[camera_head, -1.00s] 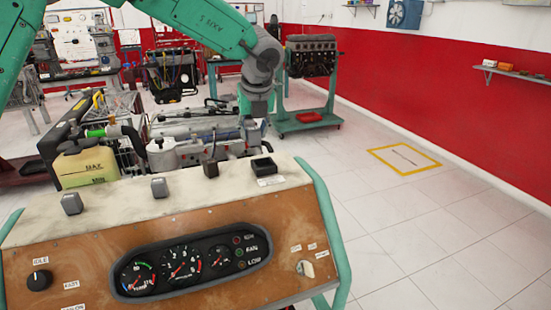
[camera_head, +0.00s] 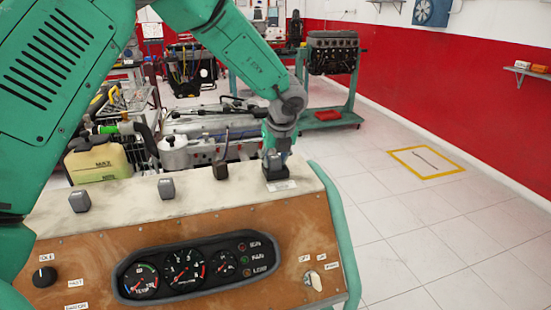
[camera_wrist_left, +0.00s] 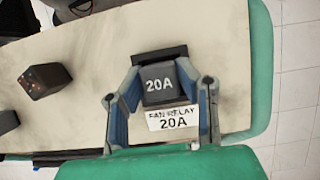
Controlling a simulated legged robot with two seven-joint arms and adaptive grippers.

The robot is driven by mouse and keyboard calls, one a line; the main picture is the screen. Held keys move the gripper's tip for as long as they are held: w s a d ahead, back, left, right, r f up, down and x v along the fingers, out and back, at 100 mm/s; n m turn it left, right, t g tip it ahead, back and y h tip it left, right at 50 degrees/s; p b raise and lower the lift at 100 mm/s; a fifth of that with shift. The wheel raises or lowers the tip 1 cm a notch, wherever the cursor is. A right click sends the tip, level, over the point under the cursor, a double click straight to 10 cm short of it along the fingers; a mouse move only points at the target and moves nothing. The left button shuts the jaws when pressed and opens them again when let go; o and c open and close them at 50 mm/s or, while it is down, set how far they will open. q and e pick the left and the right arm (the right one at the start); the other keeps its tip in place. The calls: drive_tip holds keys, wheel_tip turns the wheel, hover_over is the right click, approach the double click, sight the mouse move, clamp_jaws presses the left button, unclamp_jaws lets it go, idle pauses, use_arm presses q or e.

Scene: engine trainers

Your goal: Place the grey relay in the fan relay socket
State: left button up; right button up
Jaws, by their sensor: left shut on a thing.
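My left gripper (camera_head: 275,155) points down over the right end of the console top and is shut on a grey relay (camera_head: 273,164). In the left wrist view the relay (camera_wrist_left: 159,88) reads "20A" and sits between the two blue-grey fingers. The black fan relay socket (camera_wrist_left: 160,53) shows beyond the relay, partly covered by it, with the "FAN RELAY 20A" label (camera_wrist_left: 173,118) beside it. The relay is upright over the socket; I cannot tell whether it is seated in it. My right gripper is not in view.
Two grey relays (camera_head: 79,201) (camera_head: 166,188) and a dark brown one (camera_head: 220,170) stand on the console top (camera_head: 120,205) to the left. Gauges (camera_head: 190,268) face front. An engine with a yellowish tank (camera_head: 97,162) stands behind. Floor to the right is clear.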

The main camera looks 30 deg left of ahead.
use_arm(q)
drive_tip(key=o, duration=1.1)
drive_tip(key=shift+d, duration=0.1)
drive_tip(key=v, duration=1.2)
drive_tip(key=shift+b, duration=0.3)
drive_tip(key=shift+w, duration=0.1)
